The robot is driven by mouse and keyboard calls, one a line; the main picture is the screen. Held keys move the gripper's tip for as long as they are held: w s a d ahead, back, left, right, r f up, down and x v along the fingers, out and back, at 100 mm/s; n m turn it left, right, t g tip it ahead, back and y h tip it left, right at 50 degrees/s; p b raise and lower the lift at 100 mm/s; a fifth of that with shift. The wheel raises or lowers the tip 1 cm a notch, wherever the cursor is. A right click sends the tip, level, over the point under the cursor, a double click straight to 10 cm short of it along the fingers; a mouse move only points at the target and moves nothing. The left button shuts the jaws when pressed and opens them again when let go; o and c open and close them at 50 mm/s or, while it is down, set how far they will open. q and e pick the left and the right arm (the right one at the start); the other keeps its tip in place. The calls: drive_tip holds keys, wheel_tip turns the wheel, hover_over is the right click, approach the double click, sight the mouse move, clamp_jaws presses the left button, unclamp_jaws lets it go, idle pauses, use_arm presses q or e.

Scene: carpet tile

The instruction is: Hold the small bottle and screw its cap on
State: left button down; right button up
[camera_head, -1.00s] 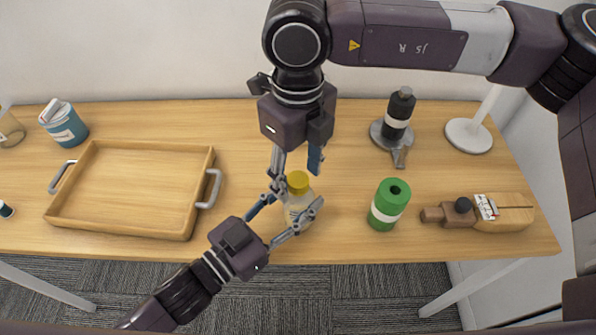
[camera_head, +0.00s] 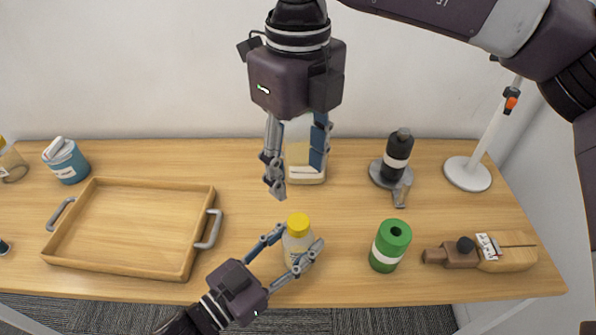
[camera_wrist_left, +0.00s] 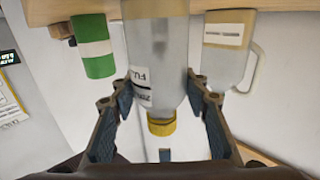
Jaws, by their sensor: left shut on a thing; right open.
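The small bottle (camera_head: 298,246) stands on the table near its front edge, with a yellow cap (camera_head: 298,224) on its top. My left gripper (camera_head: 290,256) is shut on the bottle's body from the front. In the left wrist view the bottle (camera_wrist_left: 158,60) appears upside down between the fingers, with the yellow cap (camera_wrist_left: 162,127) on its neck. Whether the cap is fully tight cannot be told. My right gripper (camera_head: 297,170) is open and empty, fingers pointing down, above and behind the cap and clear of it.
A wooden tray (camera_head: 130,270) with metal handles lies left. A clear jug (camera_head: 304,165) stands behind my right gripper. A green roll (camera_head: 390,246), a dark bottle (camera_head: 397,155) in a holder and a wooden instrument-like piece (camera_head: 505,252) are on the right. Table between tray and bottle is clear.

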use_arm(q)
drive_tip(key=c, duration=1)
unclamp_jaws()
drive_tip(key=shift+c, duration=0.2)
drive_tip(key=shift+s+a, duration=0.1)
drive_tip(key=shift+v, duration=5.85)
drive_tip(key=shift+r, duration=0.1)
